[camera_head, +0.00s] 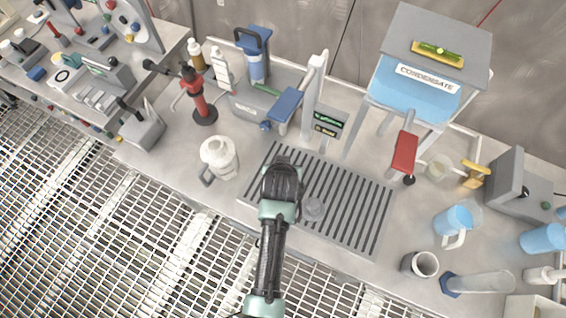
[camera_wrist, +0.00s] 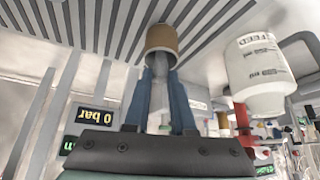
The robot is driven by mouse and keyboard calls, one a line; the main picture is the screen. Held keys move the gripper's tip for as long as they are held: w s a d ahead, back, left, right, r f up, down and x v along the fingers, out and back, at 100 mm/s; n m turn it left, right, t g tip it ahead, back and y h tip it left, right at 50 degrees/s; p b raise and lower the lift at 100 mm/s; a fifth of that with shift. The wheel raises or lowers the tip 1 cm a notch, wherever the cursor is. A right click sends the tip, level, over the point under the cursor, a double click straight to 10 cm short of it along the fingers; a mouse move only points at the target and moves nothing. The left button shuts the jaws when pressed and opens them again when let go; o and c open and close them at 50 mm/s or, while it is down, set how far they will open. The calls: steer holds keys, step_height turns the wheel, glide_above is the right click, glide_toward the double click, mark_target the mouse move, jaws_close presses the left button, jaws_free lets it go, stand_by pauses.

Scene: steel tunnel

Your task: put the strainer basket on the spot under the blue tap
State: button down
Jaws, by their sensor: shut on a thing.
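My gripper (camera_head: 282,182) is over the slatted drain grate, seen from above in the head view; its fingertips are hidden there. In the wrist view the blue fingers of my gripper (camera_wrist: 161,80) are shut on a tan, open-ended cylinder, which looks like the strainer basket (camera_wrist: 162,38). A pale, see-through part shows between the fingers. The basket is hidden in the head view. The blue tap (camera_head: 285,105) has a blue lever and stands behind my gripper, left of a white post. The spot under it cannot be made out.
A red-levered tap (camera_head: 405,152) hangs under the condensate tank (camera_head: 418,85). A grey mug (camera_head: 420,264) stands right.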

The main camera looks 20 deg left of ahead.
steer(key=shift+f, duration=0.15)
steer(key=c, duration=0.8)
jaws_free()
steer(key=shift+o, duration=0.2)
steer(key=shift+s+d+r, duration=0.1)
steer(key=shift+s+r, duration=0.1)
steer(key=shift+r, duration=0.35)
steer(key=v, duration=1.1)
